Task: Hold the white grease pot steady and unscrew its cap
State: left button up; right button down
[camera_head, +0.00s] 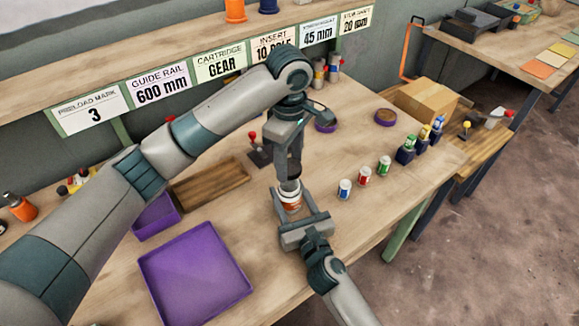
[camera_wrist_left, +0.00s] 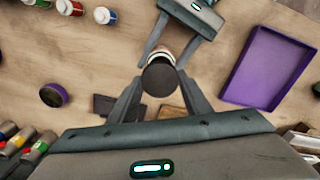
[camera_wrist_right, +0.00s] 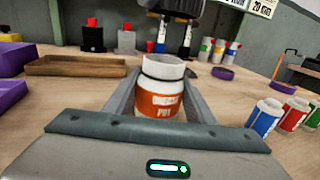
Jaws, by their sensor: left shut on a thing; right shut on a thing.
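The grease pot (camera_wrist_right: 160,100) is white with an orange label and stands upright between the fingers of my right gripper (camera_head: 292,208), which is shut on it. In the right wrist view its white top shows uncovered. The dark round cap (camera_wrist_left: 159,78) sits between the fingertips of my left gripper (camera_head: 289,182), which is shut on it directly above the pot. In the left wrist view the cap hides most of the pot. The cap appears apart from the pot, with a small gap; the pot's inside is hidden.
A large purple tray (camera_head: 195,281) and a smaller purple tray (camera_head: 156,216) lie left of the pot. A wooden tray (camera_head: 210,186) is behind them. Several small cans, including a red one (camera_head: 364,176), stand to the right. A cardboard box (camera_head: 425,100) is further back.

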pick_arm(q)
jog(key=shift+r, duration=0.1)
pick_arm(e)
jog(key=c, duration=0.7)
grip_release()
jog(key=shift+c, duration=0.2)
pick_arm(q)
jog(key=shift+f+b, duration=0.85)
jog(key=shift+f, duration=0.05)
pick_arm(e)
jog(key=v, duration=1)
jog(key=shift+s+d+f, duration=0.1)
jog(key=shift+s+f, duration=0.05)
jog(key=shift+s, duration=0.2)
pick_arm(q)
jog(key=shift+f, duration=0.1)
pick_arm(e)
jog(key=shift+s+d, duration=0.25)
jog(key=shift+s, duration=0.35)
